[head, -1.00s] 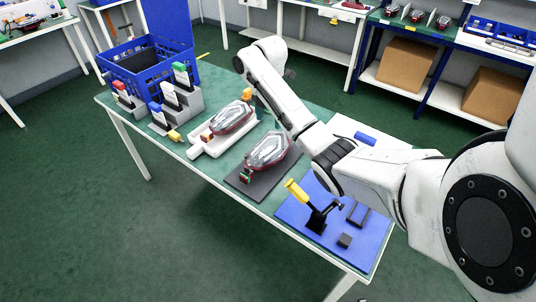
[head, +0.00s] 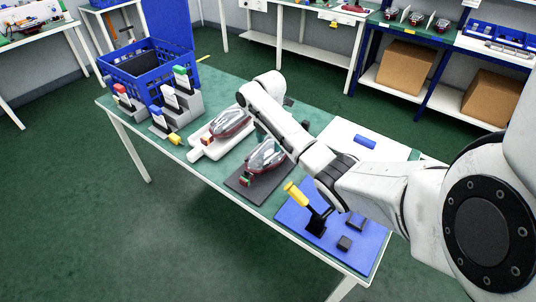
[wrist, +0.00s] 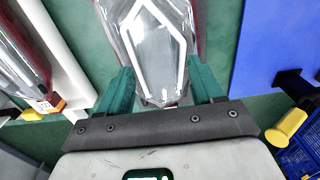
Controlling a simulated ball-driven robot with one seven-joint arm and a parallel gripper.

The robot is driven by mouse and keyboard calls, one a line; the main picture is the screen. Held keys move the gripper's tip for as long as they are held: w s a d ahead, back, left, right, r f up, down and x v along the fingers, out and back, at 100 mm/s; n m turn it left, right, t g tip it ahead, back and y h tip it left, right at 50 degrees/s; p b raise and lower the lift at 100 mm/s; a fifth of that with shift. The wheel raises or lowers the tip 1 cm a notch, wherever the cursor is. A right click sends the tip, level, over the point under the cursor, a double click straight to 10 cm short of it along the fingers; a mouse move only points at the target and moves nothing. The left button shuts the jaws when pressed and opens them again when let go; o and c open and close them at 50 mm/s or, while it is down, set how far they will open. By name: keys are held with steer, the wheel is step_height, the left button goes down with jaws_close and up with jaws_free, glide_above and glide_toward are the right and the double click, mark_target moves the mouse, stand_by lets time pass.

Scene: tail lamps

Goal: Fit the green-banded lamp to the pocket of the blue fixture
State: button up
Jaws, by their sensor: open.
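The green-banded lamp (head: 262,158) is a clear and red tail lamp with a green and red end. It lies on a dark grey mat. The wrist view shows its clear body (wrist: 150,45); its near end is hidden by my gripper. My gripper (wrist: 163,76) is open, with one teal finger on each side of the lamp. I cannot tell whether the fingers touch it. The blue fixture (head: 294,215) is a flat blue plate at the table's front right, with dark blocks and a yellow-handled clamp (head: 296,194). It also shows in the wrist view (wrist: 280,40). My arm partly covers it.
Another lamp (head: 228,124) with an orange end lies on a white tray (head: 199,155) left of the mat. Grey stepped stands with coloured parts and a blue crate (head: 150,68) are farther left. A blue block (head: 365,141) lies on a white board behind my arm.

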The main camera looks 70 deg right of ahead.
steer(key=shift+f, duration=0.25)
stand_by(0.4)
jaws_close()
stand_by(0.5)
